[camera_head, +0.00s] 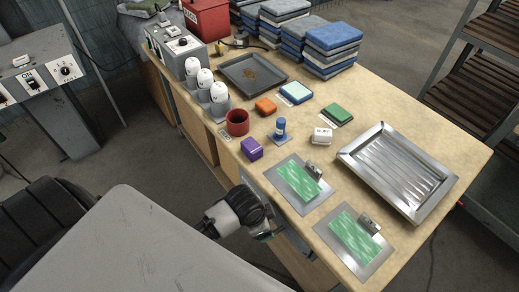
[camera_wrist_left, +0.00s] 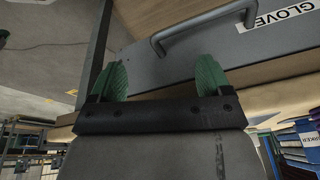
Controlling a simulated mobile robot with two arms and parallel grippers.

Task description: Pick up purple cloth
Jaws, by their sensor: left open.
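The purple cloth (camera_head: 252,149) is a small folded block on the near edge of the wooden workbench, beside the red cup. My left gripper (camera_head: 268,228) is below and in front of the cloth, off the bench's near side and apart from it. In the left wrist view, its two green fingers (camera_wrist_left: 162,76) are spread with nothing between them. They face a grey drawer front with a metal handle (camera_wrist_left: 205,28) and a "GLOVE" label. The cloth does not show in the wrist view. My right gripper is not in view.
Two metal plates with green sheets (camera_head: 299,181) (camera_head: 355,238) lie to the right. A metal tray (camera_head: 372,149) sits behind them. White-topped holders (camera_head: 219,91) stand left.

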